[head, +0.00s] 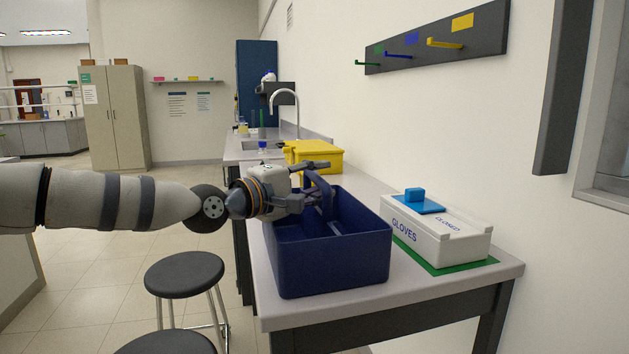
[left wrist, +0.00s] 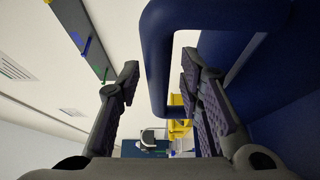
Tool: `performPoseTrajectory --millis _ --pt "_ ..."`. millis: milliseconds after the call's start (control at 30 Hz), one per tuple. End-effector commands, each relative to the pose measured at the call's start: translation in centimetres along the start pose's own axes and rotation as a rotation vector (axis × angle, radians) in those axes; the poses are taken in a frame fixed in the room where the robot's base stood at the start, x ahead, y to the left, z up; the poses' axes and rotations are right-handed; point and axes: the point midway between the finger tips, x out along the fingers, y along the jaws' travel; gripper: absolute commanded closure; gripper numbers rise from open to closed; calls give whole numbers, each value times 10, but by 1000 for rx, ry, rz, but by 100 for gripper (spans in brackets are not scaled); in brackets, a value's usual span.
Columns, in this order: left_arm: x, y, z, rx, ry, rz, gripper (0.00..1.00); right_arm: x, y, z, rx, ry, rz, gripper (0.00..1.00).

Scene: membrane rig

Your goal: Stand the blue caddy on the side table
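The blue caddy (head: 335,262) stands upright on the near end of a light grey bench (head: 420,292). It is an open dark blue box with a raised handle (head: 318,190). My left gripper (head: 325,179) reaches in from the left at handle height. In the left wrist view, the two fingers are spread apart, with a bar of the handle (left wrist: 157,65) between them. Gaps show beside the bar, so the fingers do not look closed on it. My right gripper is not in view. I cannot tell which surface is the side table.
A white gloves box (head: 440,238) with a blue piece on top stands on a green mat (head: 450,266) right of the caddy. A yellow case (head: 318,156) and a sink tap lie farther back. Stools (head: 184,274) stand left of the bench. A peg rail (head: 440,40) hangs above.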

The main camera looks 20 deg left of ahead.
Motion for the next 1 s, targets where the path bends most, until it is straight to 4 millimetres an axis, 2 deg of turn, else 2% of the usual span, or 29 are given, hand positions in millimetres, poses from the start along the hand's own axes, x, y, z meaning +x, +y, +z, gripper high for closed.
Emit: performPoseTrajectory --millis 67,167,400,600,733,1000 --pt "-1 7 0 2 0 3 66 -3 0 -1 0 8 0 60" --pt "-17 8 -1 1 2 3 66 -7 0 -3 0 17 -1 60" --pt "-75 11 -1 0 3 9 66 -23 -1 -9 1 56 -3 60" --pt "-112 10 0 2 2 7 66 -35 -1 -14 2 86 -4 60" --pt "-120 6 0 1 1 4 66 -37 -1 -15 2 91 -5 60" --pt "-120 3 0 0 0 0 66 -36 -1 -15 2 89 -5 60"
